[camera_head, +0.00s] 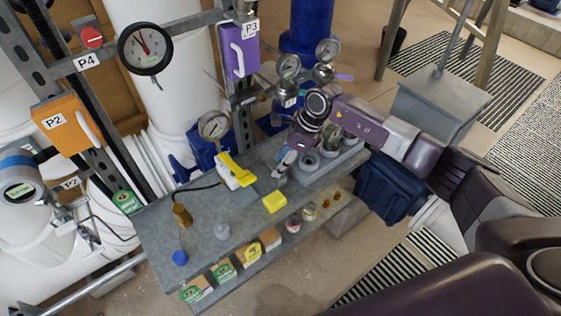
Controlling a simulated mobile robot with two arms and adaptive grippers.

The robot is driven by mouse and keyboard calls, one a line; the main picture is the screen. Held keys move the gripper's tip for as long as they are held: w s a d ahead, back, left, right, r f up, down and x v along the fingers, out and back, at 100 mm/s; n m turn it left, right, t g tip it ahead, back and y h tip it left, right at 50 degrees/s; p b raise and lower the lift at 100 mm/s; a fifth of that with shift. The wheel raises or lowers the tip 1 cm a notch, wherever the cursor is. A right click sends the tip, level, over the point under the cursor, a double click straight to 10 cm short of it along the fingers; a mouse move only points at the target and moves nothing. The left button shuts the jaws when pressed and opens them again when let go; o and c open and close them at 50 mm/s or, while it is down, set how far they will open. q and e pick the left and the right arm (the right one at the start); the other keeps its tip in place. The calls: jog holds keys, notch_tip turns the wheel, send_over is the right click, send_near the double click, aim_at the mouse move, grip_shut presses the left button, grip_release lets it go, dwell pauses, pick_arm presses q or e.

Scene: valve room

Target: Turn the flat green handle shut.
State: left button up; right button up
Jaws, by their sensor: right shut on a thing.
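My right gripper (286,158) reaches in from the right and points down over the back middle of the grey bench (195,235). Its fingers are shut on a small pale grey part (280,174) at the bench top, mostly hidden by the gripper, so I cannot tell its exact shape. I cannot make out a flat green handle; the gripper and wrist may cover it. A yellow lever-like piece (238,172) on a white body lies just left of the fingers. My left gripper is not in view.
A pressure gauge (214,125) stands behind the yellow piece. A yellow block (275,202), a brass fitting (182,215) and a blue-capped item (180,258) sit on the bench. A rack with an orange box (66,124) and a purple box (239,52) stands behind.

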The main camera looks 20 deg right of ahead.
jog(key=shift+m, duration=0.3)
jog(key=m+t+b, duration=0.1)
jog(key=m, duration=0.1)
jog(key=m+h, duration=0.1)
jog(key=m, duration=0.1)
jog(key=shift+a+t+b, duration=0.1)
jog(key=shift+t+b, duration=0.25)
jog(key=shift+t, duration=0.05)
jog(key=m+h+b, duration=0.1)
jog(key=m+b, duration=0.1)
jog(key=m, duration=0.1)
jog(key=shift+m+t, duration=0.3)
jog(key=shift+r+m, duration=0.1)
jog(key=shift+m, duration=0.2)
jog(key=shift+h, duration=0.3)
jog(key=o, duration=1.2)
jog(key=shift+c, duration=0.2)
jog(key=shift+s+r, duration=0.1)
jog(key=shift+r, duration=0.05)
jog(key=v, duration=1.1)
jog(key=shift+r, duration=0.3)
